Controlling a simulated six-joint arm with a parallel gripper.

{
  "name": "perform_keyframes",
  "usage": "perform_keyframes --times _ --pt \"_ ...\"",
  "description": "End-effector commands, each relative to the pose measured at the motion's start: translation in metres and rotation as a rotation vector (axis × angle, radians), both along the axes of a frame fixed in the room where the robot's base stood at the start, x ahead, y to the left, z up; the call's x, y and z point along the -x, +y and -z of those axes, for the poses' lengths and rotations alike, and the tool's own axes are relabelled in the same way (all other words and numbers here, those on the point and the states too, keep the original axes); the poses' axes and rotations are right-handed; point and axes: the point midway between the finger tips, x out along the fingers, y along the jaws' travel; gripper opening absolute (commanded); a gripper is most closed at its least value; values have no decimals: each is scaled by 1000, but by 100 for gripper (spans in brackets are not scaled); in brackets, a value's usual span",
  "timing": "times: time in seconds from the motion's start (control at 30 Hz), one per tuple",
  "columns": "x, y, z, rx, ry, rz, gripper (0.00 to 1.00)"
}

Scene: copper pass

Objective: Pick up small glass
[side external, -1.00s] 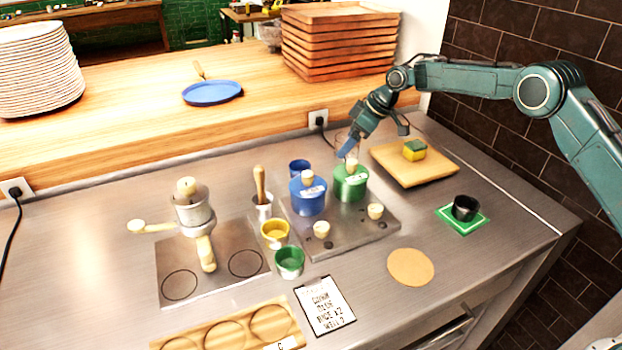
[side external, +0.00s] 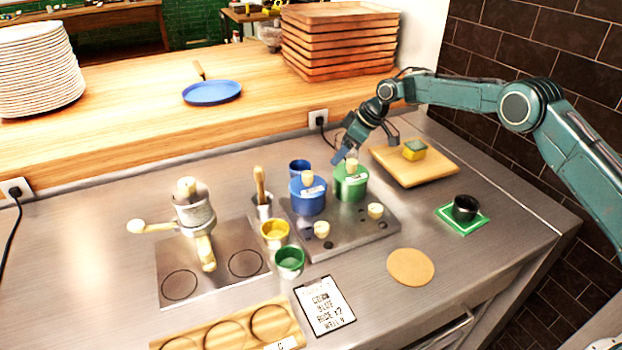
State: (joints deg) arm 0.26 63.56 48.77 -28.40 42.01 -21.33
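I cannot clearly make out the small glass now. A faint clear rim showed behind the green canister (side external: 350,182) earlier, and my gripper now covers that spot. My gripper (side external: 366,149) points down, behind and just above the green canister, with its two fingers spread apart. One finger is close to the canister's knob and the other is to the right, near the wooden board. I see nothing held between the fingers. Whether a finger touches the glass is hidden.
A blue canister (side external: 307,198) stands left of the green one, on a metal plate (side external: 350,236) with small knobs. A wooden board (side external: 430,173) with a yellow-green sponge (side external: 413,150) lies to the right. A black cup (side external: 465,208) stands on a green mat.

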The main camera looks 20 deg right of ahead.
Motion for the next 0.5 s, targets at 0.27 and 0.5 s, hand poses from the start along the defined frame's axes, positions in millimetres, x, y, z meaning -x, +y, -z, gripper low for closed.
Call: perform_keyframes --times 0.27,0.5 --pt "0 0 -1 0 -2 0 32" --pt "0 0 -3 0 -2 0 32"
